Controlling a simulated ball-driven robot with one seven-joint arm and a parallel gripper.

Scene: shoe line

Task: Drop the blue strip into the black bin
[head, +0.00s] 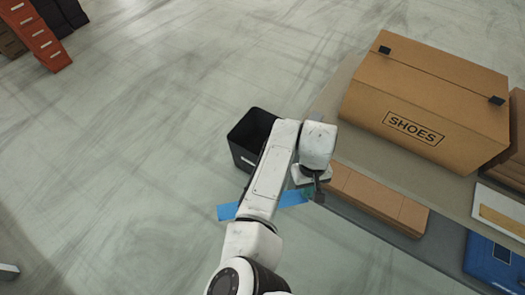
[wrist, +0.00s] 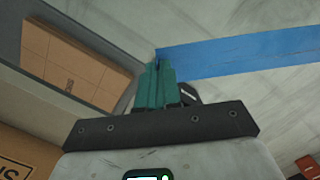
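The blue strip (head: 230,211) stretches left from my gripper (head: 310,194) and passes behind my arm in the head view. In the wrist view the green fingertips (wrist: 156,64) are together on the near end of the strip (wrist: 245,53), which runs off to the right edge over the floor. The black bin (head: 240,155) stands open on the floor to the left of my forearm, above the strip in the picture. My arm hides part of its right side. Its inside looks dark.
A large SHOES carton (head: 430,90) and a low, long cardboard box (head: 385,200) are on the grey surface at right. A white tray (head: 485,195) and a blue item (head: 490,262) lie farther right.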

